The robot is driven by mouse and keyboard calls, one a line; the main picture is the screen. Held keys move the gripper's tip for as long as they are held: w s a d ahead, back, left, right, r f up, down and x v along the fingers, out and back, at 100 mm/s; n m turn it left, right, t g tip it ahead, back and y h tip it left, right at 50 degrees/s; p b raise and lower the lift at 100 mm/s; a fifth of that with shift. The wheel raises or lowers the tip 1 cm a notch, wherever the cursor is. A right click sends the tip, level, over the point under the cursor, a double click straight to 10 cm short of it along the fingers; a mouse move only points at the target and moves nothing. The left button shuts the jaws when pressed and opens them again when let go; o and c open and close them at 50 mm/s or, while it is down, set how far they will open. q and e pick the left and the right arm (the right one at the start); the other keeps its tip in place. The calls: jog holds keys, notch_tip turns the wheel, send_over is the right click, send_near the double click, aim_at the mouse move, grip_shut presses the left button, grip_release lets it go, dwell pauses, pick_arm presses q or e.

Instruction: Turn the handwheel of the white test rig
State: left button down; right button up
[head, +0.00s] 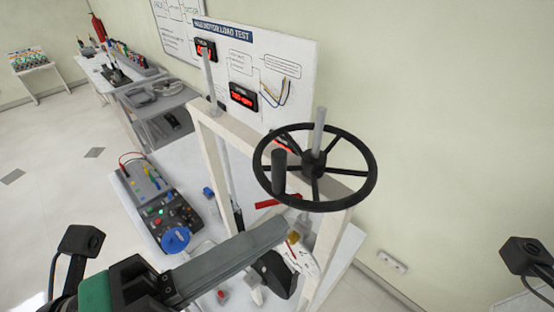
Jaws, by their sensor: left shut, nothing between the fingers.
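The black handwheel (367,188) sits on top of the white frame of the test rig (238,138), with several spokes and a grey shaft rising through its hub. A dark upright knob (279,173) stands at the left part of its rim. My left gripper (278,233) reaches in from the lower left, its long grey fingers shut and empty. Their tips show just below the wheel's near left rim in the picture, apart from the knob; depth is hard to judge. Of my right arm only a camera part shows at the right edge; its gripper is out of view.
A panel with red displays (243,97) stands behind the rig. A control box (160,205) with a blue knob lies on the rig's table, left of the frame. A red part (278,202) lies under the wheel. Benches with equipment stand farther back; the floor at left is clear.

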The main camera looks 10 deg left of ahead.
aim_at(277, 191)
pick_arm(q)
jog(key=w, duration=0.2)
jog(key=w+d, duration=0.1)
jog(key=w, duration=0.2)
jog(key=shift+w+d, duration=0.3)
jog(key=shift+w+a, duration=0.15)
jog(key=shift+a, duration=0.1)
pick_arm(e)
notch_tip(277, 191, up, 2)
jog(key=shift+r, duration=0.1)
